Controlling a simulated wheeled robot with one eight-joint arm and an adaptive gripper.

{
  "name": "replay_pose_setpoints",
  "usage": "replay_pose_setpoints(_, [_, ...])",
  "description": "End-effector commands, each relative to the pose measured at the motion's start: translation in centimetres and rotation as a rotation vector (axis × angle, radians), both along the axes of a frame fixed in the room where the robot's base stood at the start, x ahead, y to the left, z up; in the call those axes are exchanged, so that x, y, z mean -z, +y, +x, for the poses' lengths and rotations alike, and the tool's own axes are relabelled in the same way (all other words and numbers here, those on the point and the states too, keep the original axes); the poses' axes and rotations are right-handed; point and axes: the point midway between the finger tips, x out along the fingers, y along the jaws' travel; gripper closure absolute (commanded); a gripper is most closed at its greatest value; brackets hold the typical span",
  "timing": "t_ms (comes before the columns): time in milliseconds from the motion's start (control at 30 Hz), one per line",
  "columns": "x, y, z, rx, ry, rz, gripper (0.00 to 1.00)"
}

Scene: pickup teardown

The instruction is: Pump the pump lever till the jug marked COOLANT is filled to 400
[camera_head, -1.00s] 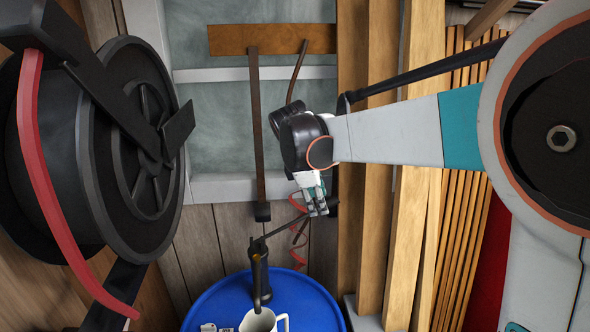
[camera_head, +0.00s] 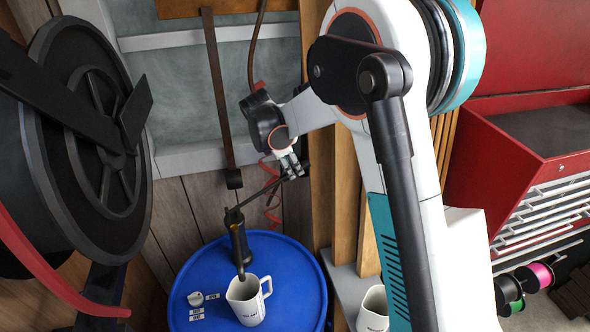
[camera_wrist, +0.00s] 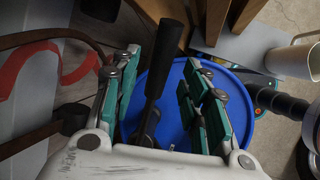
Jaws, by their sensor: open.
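A black hand pump (camera_head: 240,244) stands on the blue drum (camera_head: 310,279). Its pump lever (camera_head: 264,191) slopes up to the right. My gripper (camera_head: 291,164) is at the lever's upper right end. In the wrist view my gripper (camera_wrist: 160,66) is open, and the lever's dark handle (camera_wrist: 173,52) shows between its fingers, not clamped. A white jug (camera_head: 248,302) stands upright on the drum below the pump's spout. Its marking is too small to read, and its fill level cannot be seen.
Small label tags (camera_head: 197,313) and a round white piece lie on the drum left of the jug. A second white jug (camera_head: 373,306) stands on a grey surface to the right. A large black reel (camera_head: 85,130) is at left, wooden boards (camera_head: 345,200) are behind, and a red tool chest (camera_head: 525,165) is at right.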

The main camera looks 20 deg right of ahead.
Motion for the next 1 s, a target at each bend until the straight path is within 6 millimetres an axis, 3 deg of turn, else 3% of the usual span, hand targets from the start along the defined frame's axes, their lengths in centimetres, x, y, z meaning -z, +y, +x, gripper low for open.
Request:
replay_pose_setpoints(300, [3.4,-1.4,0.7,0.0,0.001,0.0,0.59])
replay_pose_setpoints(667, [3.8,-1.5,0.8,0.0,0.001,0.0,0.59])
replay_pose_setpoints(833, [3.8,-1.5,0.8,0.0,0.0,0.0,0.97])
replay_pose_setpoints(1000, [3.8,-1.5,0.8,0.0,0.0,0.001,1.0])
